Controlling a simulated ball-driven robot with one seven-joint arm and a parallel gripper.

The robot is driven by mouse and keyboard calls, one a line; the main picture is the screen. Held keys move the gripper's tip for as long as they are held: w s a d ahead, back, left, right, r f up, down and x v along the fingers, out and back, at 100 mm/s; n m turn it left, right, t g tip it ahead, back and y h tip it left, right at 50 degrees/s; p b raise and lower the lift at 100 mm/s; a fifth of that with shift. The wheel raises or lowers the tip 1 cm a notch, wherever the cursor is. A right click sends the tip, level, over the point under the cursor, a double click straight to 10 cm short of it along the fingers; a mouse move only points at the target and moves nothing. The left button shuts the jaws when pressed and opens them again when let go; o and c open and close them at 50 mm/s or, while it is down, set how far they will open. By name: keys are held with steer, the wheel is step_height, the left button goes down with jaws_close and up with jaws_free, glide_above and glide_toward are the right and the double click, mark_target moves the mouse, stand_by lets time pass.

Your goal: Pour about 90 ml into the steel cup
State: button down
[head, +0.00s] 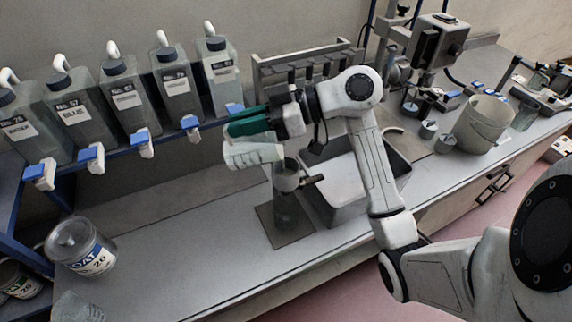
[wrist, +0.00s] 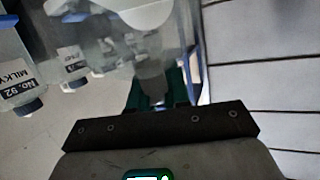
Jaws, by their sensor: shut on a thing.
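My gripper (head: 250,122), with green fingers, is shut on a clear, whitish vessel (head: 252,155). The vessel is strongly tilted, almost on its side, in the air over the counter. It also shows up close in the wrist view (wrist: 125,50), between the green fingers (wrist: 158,90). Small grey cups (head: 429,129) (head: 446,143) stand farther right by a bucket. I cannot tell which is the steel cup. Any liquid level or stream is unclear.
Several labelled bottles with blue-and-white taps line the blue shelf (head: 150,142) at left. A sink (head: 350,178) lies right of the stand's dark plate (head: 270,232). A lidded tub (head: 80,245) stands front left. The front counter is largely clear.

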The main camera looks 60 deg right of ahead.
steer(key=shift+s+d+r+t+y, duration=0.3)
steer(key=shift+s+d+r+t, duration=0.15)
steer(key=shift+s, duration=0.2)
stand_by(1.6)
